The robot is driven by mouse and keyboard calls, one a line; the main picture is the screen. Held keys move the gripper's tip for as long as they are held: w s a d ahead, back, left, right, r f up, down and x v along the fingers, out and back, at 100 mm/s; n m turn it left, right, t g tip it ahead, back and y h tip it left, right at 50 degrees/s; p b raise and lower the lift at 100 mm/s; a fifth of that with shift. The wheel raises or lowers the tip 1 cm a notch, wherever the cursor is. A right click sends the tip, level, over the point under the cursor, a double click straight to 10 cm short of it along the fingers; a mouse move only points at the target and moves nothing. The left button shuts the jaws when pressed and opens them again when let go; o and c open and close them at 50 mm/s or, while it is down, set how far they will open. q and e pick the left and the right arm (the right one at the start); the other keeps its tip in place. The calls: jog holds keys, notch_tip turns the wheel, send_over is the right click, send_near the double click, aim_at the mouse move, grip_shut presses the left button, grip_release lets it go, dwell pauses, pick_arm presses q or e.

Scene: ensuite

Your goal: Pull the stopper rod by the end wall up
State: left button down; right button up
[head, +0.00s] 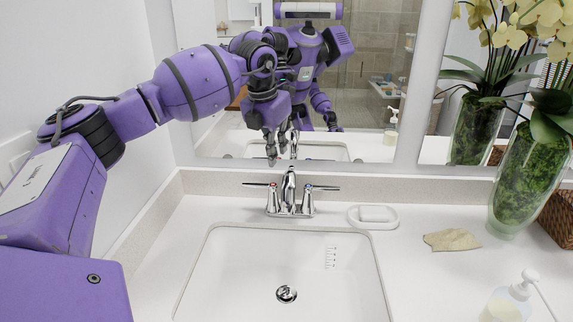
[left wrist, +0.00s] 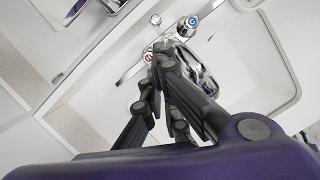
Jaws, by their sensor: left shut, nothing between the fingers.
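The chrome faucet (head: 289,195) stands behind the sink, with a red-marked lever at left and a blue-marked lever at right. In the left wrist view a small round knob, likely the top of the stopper rod (left wrist: 156,20), shows behind the faucet (left wrist: 187,26). I cannot make out the rod in the head view. My left gripper (head: 271,158) is shut and empty, pointing down above and behind the faucet's left side. In the left wrist view its fingertips (left wrist: 162,52) overlap the red-marked side, apart from the knob. My right gripper is not directly in view.
The sink basin (head: 230,270) has a drain stopper (head: 286,294). A soap dish (head: 373,215), a beige cloth (head: 452,240), a soap bottle (head: 513,300) and a glass vase (head: 520,185) stand to the right. A mirror (head: 385,145) rises close behind the faucet, showing my reflection.

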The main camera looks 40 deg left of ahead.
pick_arm(q)
jog(key=x, duration=0.9)
